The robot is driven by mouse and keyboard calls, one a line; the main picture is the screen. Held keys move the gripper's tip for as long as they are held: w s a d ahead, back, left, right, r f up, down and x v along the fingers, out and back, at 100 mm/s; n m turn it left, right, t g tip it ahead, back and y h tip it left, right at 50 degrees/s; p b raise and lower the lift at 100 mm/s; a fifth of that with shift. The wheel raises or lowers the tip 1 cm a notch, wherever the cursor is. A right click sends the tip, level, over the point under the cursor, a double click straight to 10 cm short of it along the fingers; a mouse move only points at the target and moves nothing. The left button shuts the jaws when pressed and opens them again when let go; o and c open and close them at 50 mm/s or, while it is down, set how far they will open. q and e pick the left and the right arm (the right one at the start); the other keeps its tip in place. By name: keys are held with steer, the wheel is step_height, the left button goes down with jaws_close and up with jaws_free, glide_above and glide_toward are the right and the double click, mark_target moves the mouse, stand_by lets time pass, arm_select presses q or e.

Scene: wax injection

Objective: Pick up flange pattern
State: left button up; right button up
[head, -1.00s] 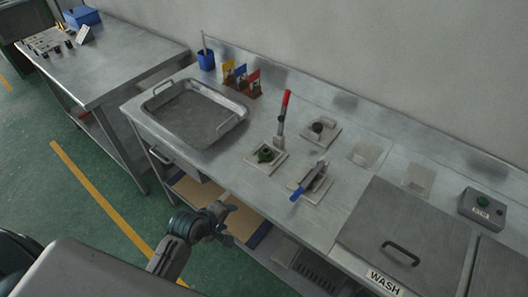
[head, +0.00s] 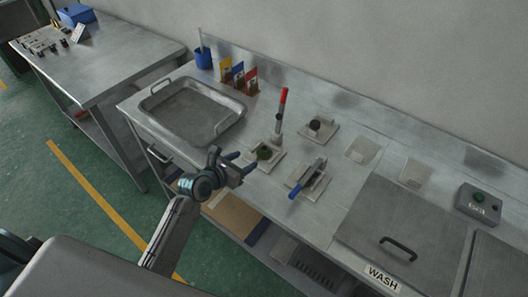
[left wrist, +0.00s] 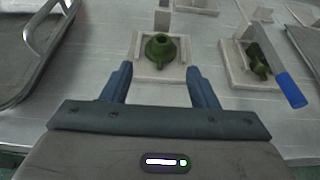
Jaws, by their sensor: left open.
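The flange pattern looks to be a dark green, round, flanged piece with a raised neck (head: 264,152), seated on a pale square block on the bench. In the left wrist view the green piece (left wrist: 161,48) sits centred ahead of the fingers. My left gripper (head: 243,167) is open and empty, at the bench's front edge, just short of the block. In the left wrist view its two blue fingers (left wrist: 160,82) stand apart, with the green piece beyond their tips. My right gripper is not in view.
A blue-handled tool (head: 300,183) lies on a block to the right, over another green piece (left wrist: 258,62). A red-handled upright (head: 282,105) stands behind the flange block. A metal tray (head: 193,112) is left; a dark knobbed block (head: 318,126) is behind right.

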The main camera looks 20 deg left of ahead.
mark_target(263, 150)
arm_select(q)
steer(key=x, duration=0.4)
steer(key=shift+w+d, duration=0.15)
steer(key=shift+w, duration=0.2)
steer(key=shift+w+d+f+p, duration=0.15)
steer(key=shift+w+d+p, duration=0.1)
steer(key=shift+w+p, duration=0.3)
steer(key=x, duration=0.3)
steer(key=shift+w+d+p, duration=0.15)
steer(key=shift+p, duration=0.2)
steer(key=shift+w+d+f, duration=0.1)
steer(key=shift+w+f, duration=0.15)
steer(key=shift+w, duration=0.15)
steer(key=shift+s, duration=0.1)
steer(key=c, duration=1)
steer(key=shift+c, duration=0.2)
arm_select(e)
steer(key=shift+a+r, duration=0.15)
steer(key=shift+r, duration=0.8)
arm_select(q)
steer(key=shift+r, duration=0.1)
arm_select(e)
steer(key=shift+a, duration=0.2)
